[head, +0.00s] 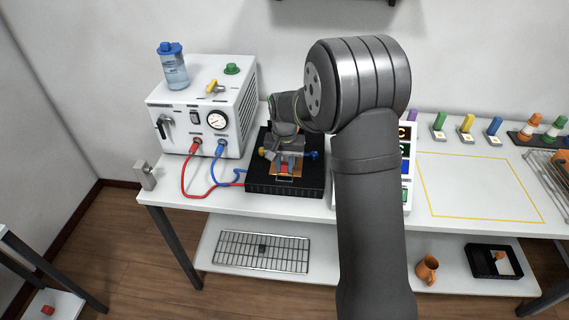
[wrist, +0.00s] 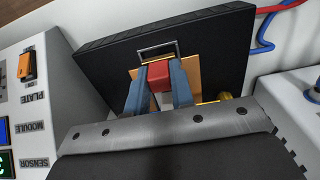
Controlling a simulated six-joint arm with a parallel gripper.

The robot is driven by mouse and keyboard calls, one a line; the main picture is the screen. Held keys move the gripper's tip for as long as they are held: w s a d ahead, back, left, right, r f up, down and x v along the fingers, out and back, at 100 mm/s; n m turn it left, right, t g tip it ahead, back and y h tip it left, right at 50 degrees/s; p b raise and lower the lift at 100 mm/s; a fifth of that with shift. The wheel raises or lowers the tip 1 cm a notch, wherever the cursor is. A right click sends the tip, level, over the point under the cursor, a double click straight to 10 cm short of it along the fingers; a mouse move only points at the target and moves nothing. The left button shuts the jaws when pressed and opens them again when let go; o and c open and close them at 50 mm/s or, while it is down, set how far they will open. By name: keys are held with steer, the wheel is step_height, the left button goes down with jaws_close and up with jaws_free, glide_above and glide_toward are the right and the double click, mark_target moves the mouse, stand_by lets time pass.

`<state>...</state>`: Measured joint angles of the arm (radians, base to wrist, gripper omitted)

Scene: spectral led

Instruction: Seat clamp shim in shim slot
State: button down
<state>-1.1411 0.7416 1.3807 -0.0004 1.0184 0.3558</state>
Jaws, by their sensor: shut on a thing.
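My gripper (head: 286,167) is over the black base plate (head: 258,188), near its middle. In the wrist view its two blue fingers (wrist: 160,85) are shut on a small red block (wrist: 160,74), which looks like the clamp shim; it also shows in the head view (head: 285,169). A thin metal rectangular frame (wrist: 158,46), possibly the shim slot, lies just past the fingertips on the black plate. The red block looks close to the frame, not clearly inside it. A copper-coloured plate (wrist: 203,78) lies behind the fingers. The block's lower end and any contact are hard to tell.
A white chiller box (head: 200,115) with red and blue hoses (head: 188,180) stands left of the black plate. A panel with displays (head: 405,165) stands to the right, partly behind my arm. A yellow-outlined area (head: 480,185) further right is clear.

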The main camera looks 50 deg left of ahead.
steer(key=shift+f, duration=0.15)
stand_by(0.4)
steer(key=shift+f, duration=0.85)
steer(key=c, duration=1.2)
jaws_free()
steer(key=shift+o, duration=0.2)
steer(key=shift+r, duration=0.1)
step_height(320, 180, up, 17)
steer(key=shift+r, duration=0.2)
steer(key=shift+f, duration=0.1)
step_height(320, 180, down, 17)
steer(key=shift+f, duration=0.1)
steer(key=shift+r, duration=0.3)
